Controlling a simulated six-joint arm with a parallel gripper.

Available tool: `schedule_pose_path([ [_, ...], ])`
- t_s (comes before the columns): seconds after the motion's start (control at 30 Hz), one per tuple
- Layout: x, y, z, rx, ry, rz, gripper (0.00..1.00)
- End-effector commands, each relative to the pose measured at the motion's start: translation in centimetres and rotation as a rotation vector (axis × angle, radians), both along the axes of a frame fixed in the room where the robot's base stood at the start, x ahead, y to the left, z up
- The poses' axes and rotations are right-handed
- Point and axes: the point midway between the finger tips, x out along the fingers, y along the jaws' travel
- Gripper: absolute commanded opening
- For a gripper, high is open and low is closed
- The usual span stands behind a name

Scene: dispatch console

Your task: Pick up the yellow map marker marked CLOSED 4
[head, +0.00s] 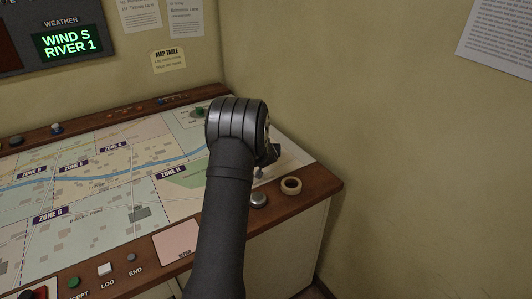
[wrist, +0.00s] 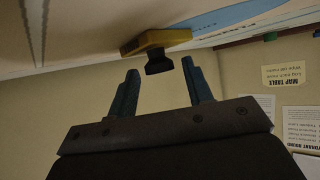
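In the wrist view, a yellow block (wrist: 163,38) with a dark knob (wrist: 158,62) rests on the map table, which appears at the top of this view. It looks like the yellow map marker, but no lettering on it can be read. My gripper (wrist: 160,68) is open, its two fingers apart on either side of the knob, with nothing held. The knob lies near the fingertips, and a gap shows on both sides. In the head view, my arm hides the marker and most of the gripper.
The map table (head: 105,205) has a raised wooden edge. A tape roll (head: 291,186) and a round metal knob (head: 258,200) sit at its right front. Buttons, including a green one (head: 73,282), line the front edge. Walls stand behind and to the right.

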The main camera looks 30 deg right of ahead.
Motion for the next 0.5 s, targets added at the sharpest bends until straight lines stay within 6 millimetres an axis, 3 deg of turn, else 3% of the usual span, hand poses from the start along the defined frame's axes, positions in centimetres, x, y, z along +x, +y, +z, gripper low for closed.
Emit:
schedule_pose_path([
  [0.03, -0.01, -0.01, 0.01, 0.0, 0.0, 0.0, 0.36],
  [0.2, -0.01, 0.0, 0.03, 0.0, 0.0, 0.0, 0.07],
  [0.5, 0.0, -0.01, 0.21, -0.001, -0.001, 0.0, 0.06],
])
